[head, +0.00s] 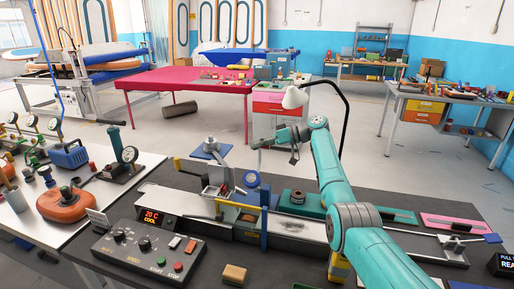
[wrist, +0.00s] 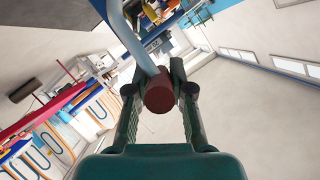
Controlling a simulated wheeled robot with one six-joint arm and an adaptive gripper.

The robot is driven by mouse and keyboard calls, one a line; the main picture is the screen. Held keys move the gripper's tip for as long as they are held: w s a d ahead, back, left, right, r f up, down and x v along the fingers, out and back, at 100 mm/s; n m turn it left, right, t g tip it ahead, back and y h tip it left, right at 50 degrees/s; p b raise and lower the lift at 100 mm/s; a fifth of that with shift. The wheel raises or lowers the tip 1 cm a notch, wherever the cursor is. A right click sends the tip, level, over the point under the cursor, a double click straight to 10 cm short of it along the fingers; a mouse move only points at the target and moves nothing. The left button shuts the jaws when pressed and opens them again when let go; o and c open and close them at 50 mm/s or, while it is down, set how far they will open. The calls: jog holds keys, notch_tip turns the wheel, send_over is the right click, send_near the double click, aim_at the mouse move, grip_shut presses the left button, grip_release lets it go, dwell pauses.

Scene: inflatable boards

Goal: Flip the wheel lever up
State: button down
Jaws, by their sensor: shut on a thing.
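In the wrist view, a lever shows as a pale blue-grey rod coming in from the top, ending in a dark red round knob (wrist: 159,94). My gripper (wrist: 159,88) has its two dark fingers on either side of this knob and is shut on it. In the head view, my arm reaches in from the lower right, and my gripper (head: 262,143) is at its left end, above the machine on the dark bench.
Below my arm, the bench holds a long machine with a blue upright (head: 264,222), a control box (head: 148,245) and a tan block (head: 234,274). A lamp (head: 294,97) stands close behind my arm.

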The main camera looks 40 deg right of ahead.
jog(key=shift+w+d+f, duration=0.45)
jog(key=shift+d+f, duration=0.25)
jog(key=shift+d, duration=0.05)
jog(key=shift+f, duration=0.1)
jog(key=c, duration=1)
grip_release()
jog(key=shift+w+d, duration=0.1)
jog(key=shift+d, duration=0.05)
jog(key=shift+o, duration=0.2)
jog(key=shift+r, duration=0.25)
jog(key=v, duration=1.2)
